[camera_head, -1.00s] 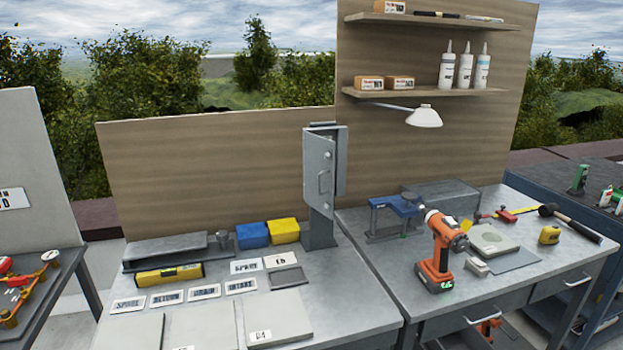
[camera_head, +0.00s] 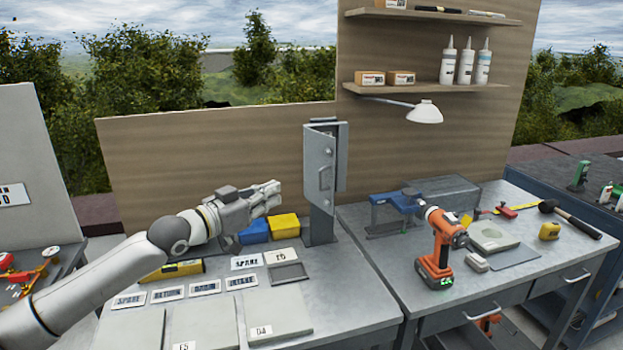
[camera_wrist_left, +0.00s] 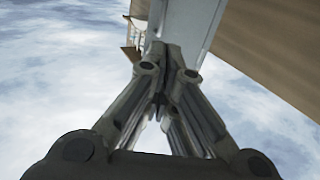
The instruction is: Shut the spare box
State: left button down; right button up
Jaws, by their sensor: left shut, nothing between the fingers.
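The spare box appears to be the small grey metal box (camera_head: 341,160) on a grey post at the back of the left bench. Its door (camera_head: 319,165), with a handle, stands ajar at an angle to the body. My left gripper (camera_head: 277,191) is shut and empty. It is left of the box in the head view, with a gap in the picture between its fingertips and the door. In the left wrist view the closed fingers (camera_wrist_left: 167,65) point up toward a grey metal surface (camera_wrist_left: 188,25), probably the box. My right gripper does not show.
A blue bin (camera_head: 254,231) and a yellow bin (camera_head: 285,226) sit below my gripper. A blue clamp (camera_head: 397,202) and an orange drill (camera_head: 441,245) are to the right. A wooden board (camera_head: 200,160) stands behind.

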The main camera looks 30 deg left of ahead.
pick_arm(q)
jog(key=w+d+p, duration=0.2)
jog(key=w+p, duration=0.2)
jog(key=w, duration=0.9)
jog(key=shift+d+f, duration=0.15)
jog(key=shift+f, duration=0.05)
jog(key=shift+w, duration=0.2)
dwell(0.4)
